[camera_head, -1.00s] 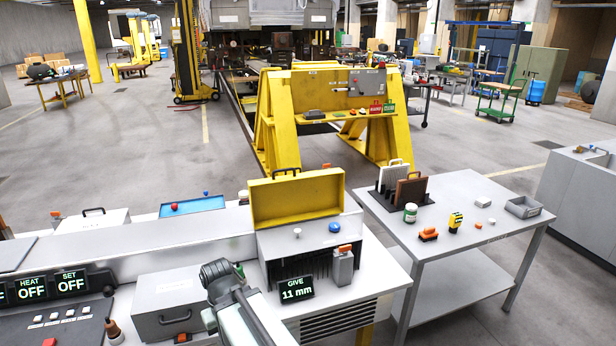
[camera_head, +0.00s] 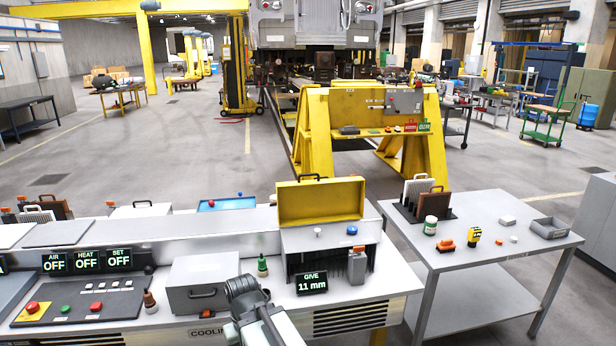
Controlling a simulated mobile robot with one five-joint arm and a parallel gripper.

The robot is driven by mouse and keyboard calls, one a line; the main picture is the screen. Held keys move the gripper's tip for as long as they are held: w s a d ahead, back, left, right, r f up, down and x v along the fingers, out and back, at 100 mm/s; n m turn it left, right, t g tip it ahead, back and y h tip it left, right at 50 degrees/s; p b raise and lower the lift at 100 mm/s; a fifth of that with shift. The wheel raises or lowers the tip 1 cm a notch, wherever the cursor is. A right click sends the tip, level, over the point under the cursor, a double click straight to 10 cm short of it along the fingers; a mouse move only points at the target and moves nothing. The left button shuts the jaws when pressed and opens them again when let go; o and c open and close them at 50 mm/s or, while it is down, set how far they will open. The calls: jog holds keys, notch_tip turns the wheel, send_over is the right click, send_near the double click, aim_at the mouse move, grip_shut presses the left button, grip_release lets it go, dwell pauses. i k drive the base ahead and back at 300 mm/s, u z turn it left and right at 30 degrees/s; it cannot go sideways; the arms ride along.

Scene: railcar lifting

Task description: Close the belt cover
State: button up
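The yellow belt cover (camera_head: 320,203) stands open and upright, hinged at the back of the grey belt housing (camera_head: 335,240). A dark handle is on its top edge. The housing's top carries a white knob (camera_head: 318,232) and a blue knob (camera_head: 352,230). Dark ribbed parts show on its front, above a display (camera_head: 312,283) reading "GIVE 11 mm". My gripper (camera_head: 241,287) is at the bottom centre, in front of and left of the housing, apart from the cover. My arm hides its fingers, so I cannot tell if it is open.
A control panel (camera_head: 80,301) is at left. A side table (camera_head: 500,262) with small items stands at right. Open floor lies behind.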

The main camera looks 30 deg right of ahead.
aim_at(326, 200)
jog(key=u, duration=0.05)
jog(key=i, duration=0.85)
